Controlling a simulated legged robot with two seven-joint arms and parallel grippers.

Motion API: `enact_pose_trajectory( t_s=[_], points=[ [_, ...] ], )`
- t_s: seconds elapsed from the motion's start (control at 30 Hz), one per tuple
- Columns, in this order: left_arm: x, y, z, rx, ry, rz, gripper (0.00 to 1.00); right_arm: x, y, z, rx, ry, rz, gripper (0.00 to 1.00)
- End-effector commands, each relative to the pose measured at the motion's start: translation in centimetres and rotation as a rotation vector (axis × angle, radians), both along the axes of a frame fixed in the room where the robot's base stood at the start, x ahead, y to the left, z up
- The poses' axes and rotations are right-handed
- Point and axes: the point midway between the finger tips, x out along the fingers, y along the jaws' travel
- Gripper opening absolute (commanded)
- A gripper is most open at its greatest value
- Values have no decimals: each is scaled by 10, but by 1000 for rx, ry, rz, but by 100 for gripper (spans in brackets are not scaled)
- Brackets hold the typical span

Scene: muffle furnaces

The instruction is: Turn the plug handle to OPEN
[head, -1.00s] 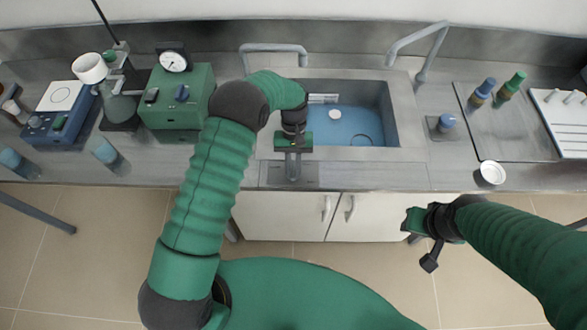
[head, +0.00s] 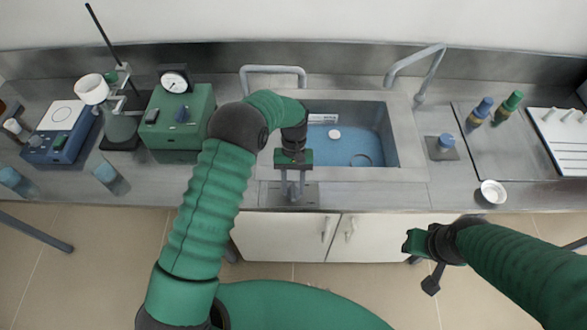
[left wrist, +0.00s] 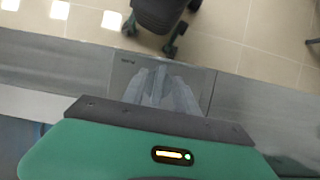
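A metal plate (head: 310,192) lies on the counter's front rim, before the sink. It also shows in the left wrist view (left wrist: 202,82), with small lettering too blurred to read. My left gripper (head: 292,194) points down over this plate. Its two grey fingers stand apart, with a narrow gap between them in the head view. The plug handle is not clearly distinct from the fingers; I cannot tell whether they touch it. In the left wrist view the fingers (left wrist: 160,88) also cover the plate's middle. My right gripper (head: 415,242) hangs off the counter's front; its fingers are not clear.
The blue sink basin (head: 350,140) lies just behind the left gripper, with a faucet (head: 418,72) at its right. A green gauge box (head: 180,118) stands left of my left arm. A white dish (head: 493,192) is near the front edge at right.

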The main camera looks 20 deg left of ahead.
Motion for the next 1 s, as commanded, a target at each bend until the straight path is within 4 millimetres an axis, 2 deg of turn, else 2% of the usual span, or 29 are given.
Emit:
enact_pose_trajectory(
  t_s=[0.17, 0.3, 0.53, 0.7, 1.0],
  points=[
    [19, 5, 37, 0, -7, 1, 35, 0, 0, -11, 0, 0, 0, 36],
    [35, 9, 76, 0, -8, 1, 35, 0, 0, -17, 0, 0, 0, 36],
    [56, 15, 129, 1, -4, 1, 35, 0, 0, -20, 0, 0, 0, 36],
    [61, 17, 143, 1, -2, 1, 35, 0, 0, -20, 0, 0, 0, 36],
    [61, 17, 145, 1, -1, 1, 35, 0, 0, -20, 0, 0, 0, 36]
  ],
)
